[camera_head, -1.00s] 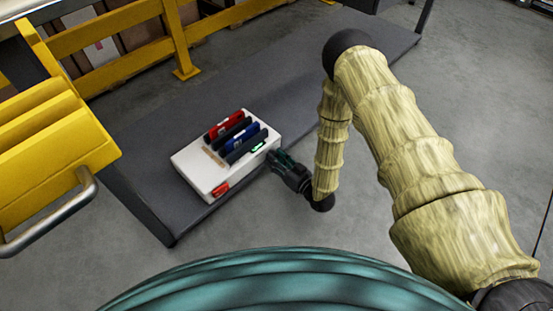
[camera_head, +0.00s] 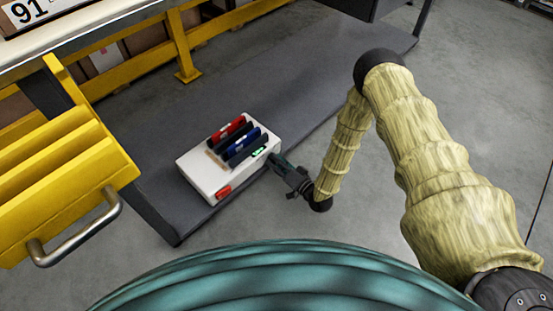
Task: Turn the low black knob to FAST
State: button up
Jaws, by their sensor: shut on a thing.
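A white box-shaped device (camera_head: 203,178) stands on the grey bench top. Red, black and blue upright pieces (camera_head: 233,135) stick out of its top. A red part (camera_head: 223,192) is on its front side towards the left, and a small green-lit display (camera_head: 259,152) shows near its right end. My gripper (camera_head: 274,160) is at the front side near that right end, its fingers against or very close to the device. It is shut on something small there. The low black knob itself is hidden by the fingers, and its marks, including FAST, cannot be read.
The device is near the front edge of the grey bench (camera_head: 320,80). A yellow drawer-like unit with a metal handle (camera_head: 78,230) is at the left. A yellow rail (camera_head: 183,45) runs behind. The bench right of the device is clear.

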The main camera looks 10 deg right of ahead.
jog(key=m, duration=1)
jog(key=shift+w+d+m+g+p, duration=0.1)
jog(key=shift+d+m+g+p, duration=0.1)
jog(key=shift+m+g+p, duration=0.1)
dwell(0.5)
jog(key=o, duration=0.9)
jog(key=shift+c, duration=0.2)
jog(key=shift+o, duration=0.9)
jog(key=shift+a, duration=0.1)
jog(key=f+v, duration=0.1)
jog(key=v, duration=1.1)
jog(key=shift+r, duration=0.25)
